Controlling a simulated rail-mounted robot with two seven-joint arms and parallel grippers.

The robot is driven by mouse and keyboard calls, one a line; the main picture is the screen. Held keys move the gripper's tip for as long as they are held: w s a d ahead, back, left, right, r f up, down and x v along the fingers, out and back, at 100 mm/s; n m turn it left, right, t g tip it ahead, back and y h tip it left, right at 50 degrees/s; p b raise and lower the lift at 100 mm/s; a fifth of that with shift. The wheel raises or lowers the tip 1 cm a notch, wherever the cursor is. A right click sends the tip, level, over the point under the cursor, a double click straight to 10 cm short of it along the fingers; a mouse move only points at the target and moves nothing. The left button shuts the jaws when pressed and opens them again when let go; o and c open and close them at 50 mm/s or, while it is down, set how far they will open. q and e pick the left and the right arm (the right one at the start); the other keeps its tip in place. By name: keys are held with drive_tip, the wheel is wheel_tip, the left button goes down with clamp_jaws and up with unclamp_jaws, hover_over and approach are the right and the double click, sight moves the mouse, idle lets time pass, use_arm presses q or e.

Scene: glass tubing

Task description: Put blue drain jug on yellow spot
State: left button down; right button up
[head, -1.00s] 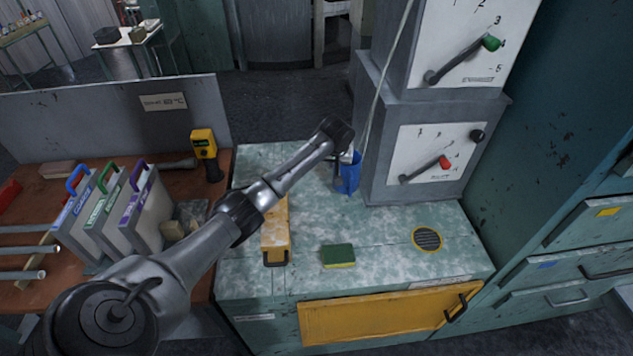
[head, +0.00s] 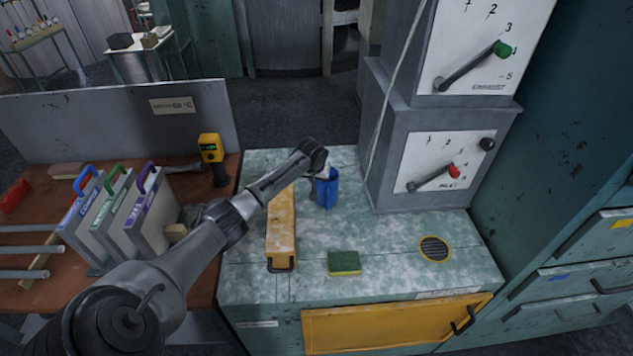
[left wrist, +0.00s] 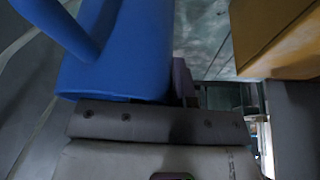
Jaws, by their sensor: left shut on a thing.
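The blue drain jug (head: 326,188) is at the back of the green worktop, left of the grey lever box. My left gripper (head: 319,173) is at the jug, partly hidden by my own wrist. In the left wrist view the jug (left wrist: 125,50) fills the upper left, with its handle at the far left, right against the gripper (left wrist: 165,100), which is shut on it. I cannot tell whether the jug touches the worktop. The yellow spot (head: 449,250) is a yellow ring around a dark grate, at the right front of the worktop. My right gripper is not in view.
A yellow long box (head: 282,230) lies left of the jug. A green and yellow sponge (head: 344,263) lies near the front edge. The grey lever box (head: 395,165) stands at the back right, with a pale hose along it. The worktop between jug and ring is clear.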

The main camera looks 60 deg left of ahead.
use_arm(q)
drive_tip(key=shift+f, duration=0.75)
drive_tip(key=shift+f, duration=0.1)
drive_tip(key=c, duration=1.1)
unclamp_jaws()
